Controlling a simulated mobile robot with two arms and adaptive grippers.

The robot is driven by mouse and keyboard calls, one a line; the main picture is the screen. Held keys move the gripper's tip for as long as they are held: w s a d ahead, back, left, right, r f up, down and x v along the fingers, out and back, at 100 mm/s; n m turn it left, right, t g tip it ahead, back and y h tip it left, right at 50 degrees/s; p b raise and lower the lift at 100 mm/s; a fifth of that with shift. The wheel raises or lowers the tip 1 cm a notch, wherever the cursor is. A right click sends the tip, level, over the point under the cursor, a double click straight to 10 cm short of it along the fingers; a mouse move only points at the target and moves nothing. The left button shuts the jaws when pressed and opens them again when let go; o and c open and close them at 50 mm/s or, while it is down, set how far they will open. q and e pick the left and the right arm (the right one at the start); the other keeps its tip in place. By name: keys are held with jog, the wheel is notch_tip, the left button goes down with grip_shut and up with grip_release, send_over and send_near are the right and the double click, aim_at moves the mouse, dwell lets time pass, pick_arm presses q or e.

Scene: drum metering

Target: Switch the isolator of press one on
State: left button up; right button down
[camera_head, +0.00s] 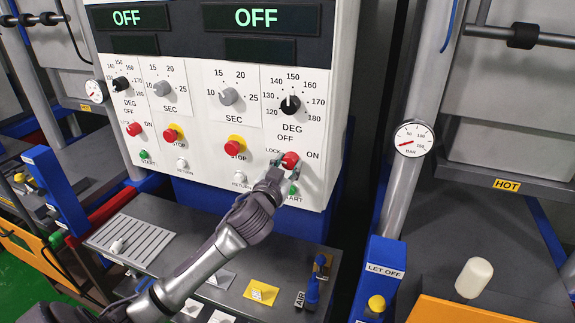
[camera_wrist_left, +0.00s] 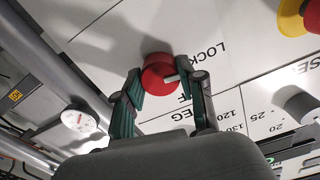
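A grey-white control panel (camera_head: 207,140) shows two OFF displays (camera_head: 127,17) and (camera_head: 257,18). Its right half has a red isolator knob (camera_head: 290,159) labelled LOCK, OFF and ON; its left half has a similar red knob (camera_head: 133,129). My left gripper (camera_head: 284,166) is at the right-hand red knob. In the left wrist view the knob (camera_wrist_left: 158,72) lies between the two fingertips (camera_wrist_left: 161,76) of the gripper, and a pale mark shows on it. The fingers sit close to the knob; whether both press on it is unclear. My right gripper is out of view.
Beside the right-hand knob are a red stop button (camera_head: 234,147) on yellow and a green start button (camera_head: 294,190). A grey shelf (camera_head: 165,212) lies below. To the right are a pressure gauge (camera_head: 413,139) and a blue LET OFF post (camera_head: 381,270).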

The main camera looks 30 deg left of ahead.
pick_arm(q)
jog(key=shift+c, duration=1.4)
